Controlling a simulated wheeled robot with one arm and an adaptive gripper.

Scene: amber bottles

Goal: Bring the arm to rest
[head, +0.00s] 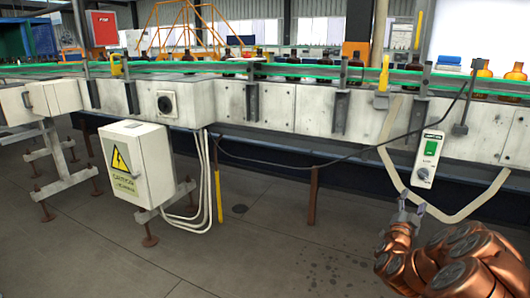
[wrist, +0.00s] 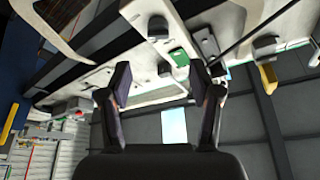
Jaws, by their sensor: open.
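My gripper (head: 412,204) is at the lower right of the head view, in front of the conveyor's side and below the control box with a green panel. In the wrist view my gripper (wrist: 165,90) has its two dark fingers spread wide apart, with nothing between them. My copper-coloured arm fills the lower right corner of the head view. Several amber bottles (head: 293,66) stand along the conveyor (head: 285,108), well above and apart from my gripper.
A white electrical cabinet (head: 138,162) with a yellow warning sign stands on the left. The control box (head: 428,158) hangs from the conveyor near my gripper, and a beige hose (head: 390,160) loops down beside it. The grey floor (head: 260,240) in the middle is clear.

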